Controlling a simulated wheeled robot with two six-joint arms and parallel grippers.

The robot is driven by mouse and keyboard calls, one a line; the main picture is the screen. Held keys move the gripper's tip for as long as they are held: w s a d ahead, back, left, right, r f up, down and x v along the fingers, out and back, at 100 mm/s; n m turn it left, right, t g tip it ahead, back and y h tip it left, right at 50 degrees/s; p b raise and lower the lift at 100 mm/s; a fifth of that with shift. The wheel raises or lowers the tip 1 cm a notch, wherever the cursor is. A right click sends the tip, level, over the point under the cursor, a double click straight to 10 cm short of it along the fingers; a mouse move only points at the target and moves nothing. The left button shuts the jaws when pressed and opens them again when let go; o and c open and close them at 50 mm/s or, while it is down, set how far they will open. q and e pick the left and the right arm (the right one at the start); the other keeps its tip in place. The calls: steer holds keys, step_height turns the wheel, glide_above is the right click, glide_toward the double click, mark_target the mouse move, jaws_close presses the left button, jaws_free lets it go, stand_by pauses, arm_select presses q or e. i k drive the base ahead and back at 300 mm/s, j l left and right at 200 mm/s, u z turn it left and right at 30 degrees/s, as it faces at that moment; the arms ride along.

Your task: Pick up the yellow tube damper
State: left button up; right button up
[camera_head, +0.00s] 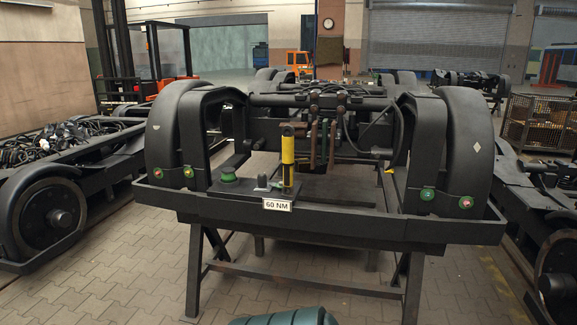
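The yellow tube damper (288,150) stands upright near the middle of the black bogie frame (340,228), just above a white label reading "60 NM" (277,205). Neither of my grippers shows in this view.
The bogie rests on a dark trestle (195,270). A green knob (229,174) sits left of the damper; brownish metal parts (318,145) stand close to its right. Other bogies flank both sides, with a wheel (50,218) at left.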

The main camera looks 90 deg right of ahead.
mark_target(287, 161)
steer(key=z, duration=2.8)
